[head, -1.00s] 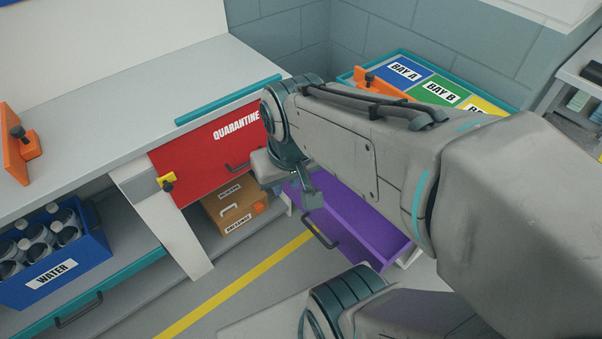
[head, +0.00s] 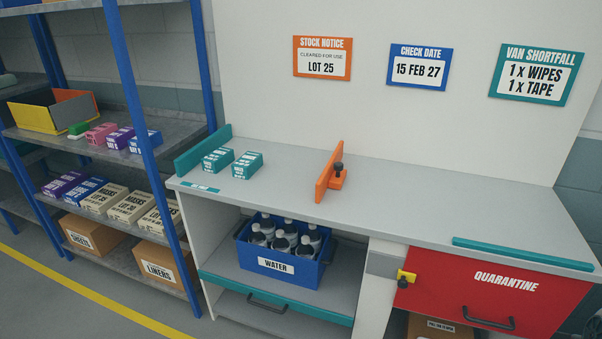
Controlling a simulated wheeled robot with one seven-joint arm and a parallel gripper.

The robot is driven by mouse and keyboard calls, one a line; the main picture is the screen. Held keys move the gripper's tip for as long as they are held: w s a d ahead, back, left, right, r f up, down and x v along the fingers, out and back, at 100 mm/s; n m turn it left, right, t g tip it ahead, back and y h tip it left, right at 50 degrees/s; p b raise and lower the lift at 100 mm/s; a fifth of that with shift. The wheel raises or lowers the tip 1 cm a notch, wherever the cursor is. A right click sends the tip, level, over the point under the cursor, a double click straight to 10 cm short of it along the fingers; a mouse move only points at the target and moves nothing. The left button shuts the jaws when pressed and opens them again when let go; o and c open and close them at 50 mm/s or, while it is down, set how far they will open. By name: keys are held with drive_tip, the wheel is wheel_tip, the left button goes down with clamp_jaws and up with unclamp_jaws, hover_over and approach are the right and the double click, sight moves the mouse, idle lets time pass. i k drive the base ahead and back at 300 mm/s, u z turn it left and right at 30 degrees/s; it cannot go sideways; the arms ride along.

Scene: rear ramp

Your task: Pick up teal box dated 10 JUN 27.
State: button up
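Two small teal boxes with white labels lie on the left end of the grey counter (head: 420,205). One is the left teal box (head: 217,160), and the other is the right teal box (head: 247,166), a short gap apart. The print on both is too small to read, so I cannot tell which is dated 10 JUN 27. A flat teal-and-white label strip (head: 201,188) lies at the counter's front edge by them. My gripper and arm are not in this view.
A teal end rail (head: 203,150) stands left of the boxes, an orange clamp-like divider (head: 329,175) right of them. The counter right of the divider is clear up to a teal bar (head: 520,253). A blue shelf post (head: 146,120) rises at left. A check date sign (head: 419,66) reads 15 FEB 27.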

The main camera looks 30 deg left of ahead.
sight(217, 160)
drive_tip(key=u, duration=0.65)
drive_tip(key=k, duration=0.85)
drive_tip(key=u, duration=0.85)
drive_tip(key=k, duration=0.4)
drive_tip(key=u, duration=0.85)
drive_tip(key=i, duration=1.1)
drive_tip(key=z, duration=0.95)
drive_tip(key=i, duration=0.55)
drive_tip(key=u, duration=0.05)
